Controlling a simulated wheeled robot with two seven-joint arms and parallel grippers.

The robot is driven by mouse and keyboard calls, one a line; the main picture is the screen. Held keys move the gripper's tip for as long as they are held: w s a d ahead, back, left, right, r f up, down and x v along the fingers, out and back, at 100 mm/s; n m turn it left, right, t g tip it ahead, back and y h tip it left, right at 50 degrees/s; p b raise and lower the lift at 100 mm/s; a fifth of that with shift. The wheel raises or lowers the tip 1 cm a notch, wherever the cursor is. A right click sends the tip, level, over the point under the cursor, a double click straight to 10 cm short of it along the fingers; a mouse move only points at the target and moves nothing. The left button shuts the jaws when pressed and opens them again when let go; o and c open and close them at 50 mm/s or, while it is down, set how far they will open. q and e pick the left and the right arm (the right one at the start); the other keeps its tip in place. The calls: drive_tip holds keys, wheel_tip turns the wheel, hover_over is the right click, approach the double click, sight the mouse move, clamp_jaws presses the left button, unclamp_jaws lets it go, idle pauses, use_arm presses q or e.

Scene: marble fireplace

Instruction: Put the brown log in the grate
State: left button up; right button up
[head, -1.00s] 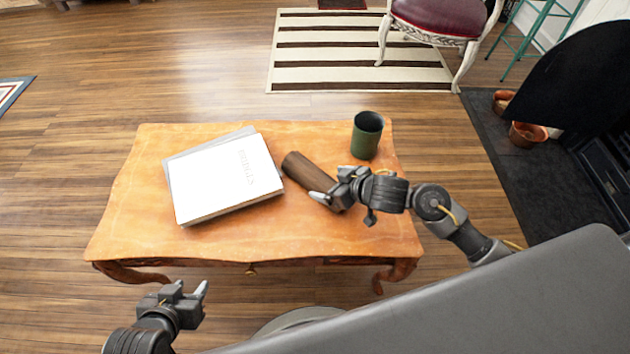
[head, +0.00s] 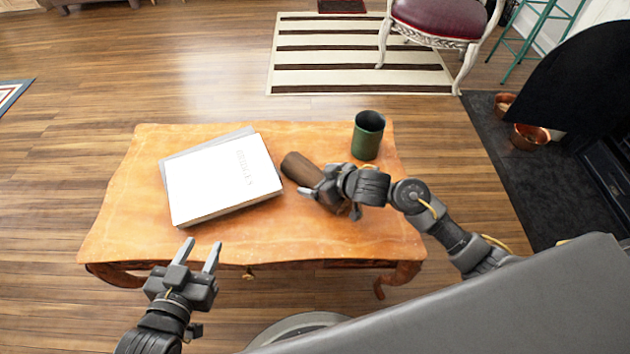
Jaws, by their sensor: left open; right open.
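The brown log (head: 300,168) lies on the wooden table, just right of the white book. My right gripper (head: 308,191) is open over the middle and near part of the log, and it hides some of that part. I cannot tell whether it touches the log. My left gripper (head: 199,250) is open and empty, fingers pointing up the picture, at the front edge of the table. The grate is not clearly visible; the dark fireplace (head: 607,170) shows in part at the right edge.
The orange wooden table (head: 120,215) bears a white book (head: 215,185) on the left and a green cup (head: 367,135) beyond the log. A red-seated chair (head: 440,15) stands on a striped rug (head: 325,70) behind. Copper pots (head: 530,136) sit on the dark hearth (head: 530,195).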

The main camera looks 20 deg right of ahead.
drive_tip(key=c, duration=1.5)
drive_tip(key=shift+r, duration=0.1)
